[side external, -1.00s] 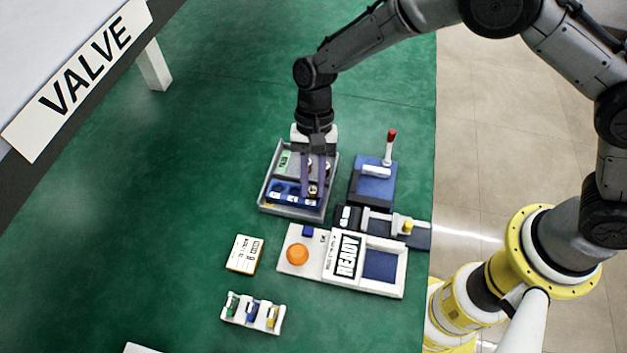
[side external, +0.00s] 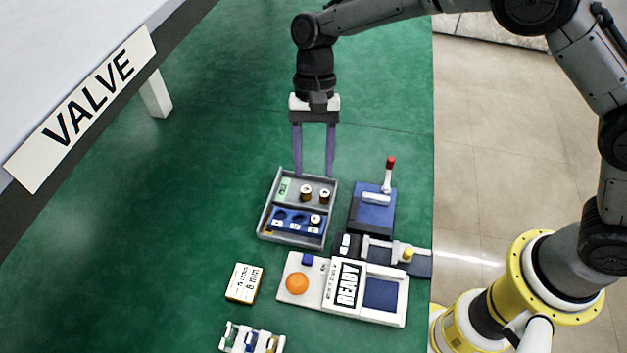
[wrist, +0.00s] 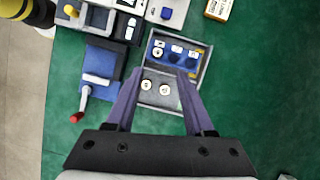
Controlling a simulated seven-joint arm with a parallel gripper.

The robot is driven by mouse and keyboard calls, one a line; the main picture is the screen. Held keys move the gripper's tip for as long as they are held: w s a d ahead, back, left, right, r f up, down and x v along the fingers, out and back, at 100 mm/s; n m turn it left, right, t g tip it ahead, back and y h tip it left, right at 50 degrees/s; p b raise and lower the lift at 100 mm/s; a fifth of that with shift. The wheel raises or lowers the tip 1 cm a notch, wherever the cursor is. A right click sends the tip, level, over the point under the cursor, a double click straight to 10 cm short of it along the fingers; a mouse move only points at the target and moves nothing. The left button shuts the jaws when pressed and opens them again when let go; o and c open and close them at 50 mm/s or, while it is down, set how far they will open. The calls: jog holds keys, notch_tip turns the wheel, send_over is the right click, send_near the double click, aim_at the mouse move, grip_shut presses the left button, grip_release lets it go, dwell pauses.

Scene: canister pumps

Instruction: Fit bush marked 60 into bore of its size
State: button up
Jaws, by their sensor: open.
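A grey tray (side external: 264,216) holds a blue block (side external: 284,228) with a row of bores along its near side. A bush with a pale top (side external: 315,221) stands at the block's right-hand bore; how deep it sits is unclear. The other bores look empty and dark. Two more bushes, one brown-sided (side external: 306,193) and one beside it (side external: 324,195), stand upright in the tray's rear part. Bush markings are too small to read. My gripper (side external: 314,174) is open and empty above the tray's rear edge. In the wrist view its fingers (wrist: 160,74) spread over the tray.
A blue fixture with a red-tipped lever (side external: 388,175) stands right of the tray. A white panel with an orange button (side external: 297,284) and READY sign (side external: 347,284) lies in front. The green table is clear on the left.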

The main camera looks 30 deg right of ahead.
jog(key=shift+w+d+r, duration=0.15)
jog(key=shift+r, duration=0.35)
jog(key=s+d+r+n+t, duration=0.3)
jog(key=s+d+r+t, duration=0.35)
jog(key=d+r, duration=0.8)
jog(key=s+d+n+t+h, duration=0.1)
jog(key=s+d+n, duration=0.1)
jog(key=s+d, duration=0.3)
jog(key=s+d+n+t+h, duration=0.1)
jog(key=s+d+t, duration=0.1)
jog(key=s+d, duration=0.4)
jog(key=s, duration=0.5)
jog(key=shift+s+f+n+h, duration=0.2)
jog(key=shift+f+n+h, duration=0.1)
jog(key=shift+n, duration=0.1)
